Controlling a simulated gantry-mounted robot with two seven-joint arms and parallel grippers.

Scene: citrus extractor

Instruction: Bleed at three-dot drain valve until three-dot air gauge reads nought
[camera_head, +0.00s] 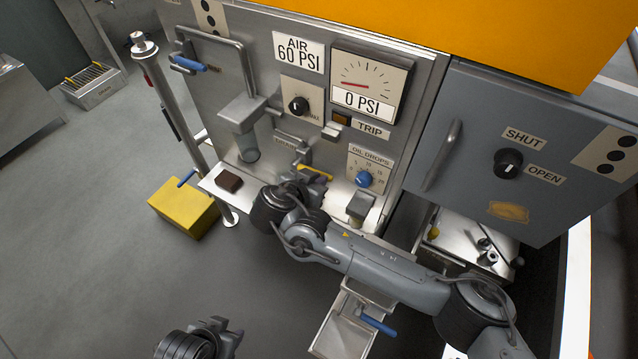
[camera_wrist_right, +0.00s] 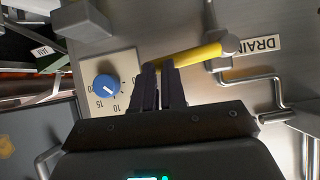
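The air gauge (camera_head: 369,85) on the grey panel reads 0 PSI, its red needle pointing left. A plate with black dots (camera_head: 210,17) is at the panel's upper left, cut by the frame. The yellow drain valve lever (camera_head: 318,172) is partly hidden by my right gripper (camera_head: 314,181). In the right wrist view the lever (camera_wrist_right: 196,56) runs across the tips of my right gripper (camera_wrist_right: 160,68). Its fingers are close together, with the lever at their tips rather than between them; contact is unclear. My left gripper (camera_head: 222,332) is low in the head view, away from the panel; its fingers are unclear.
An AIR 60 PSI label (camera_head: 299,51), a black knob (camera_head: 299,105) and the blue oil-drops knob (camera_head: 363,179) sit near the lever. A cabinet with a SHUT/OPEN knob (camera_head: 508,163) and another three-dot plate (camera_head: 617,153) is at right. A yellow box (camera_head: 183,208) stands left.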

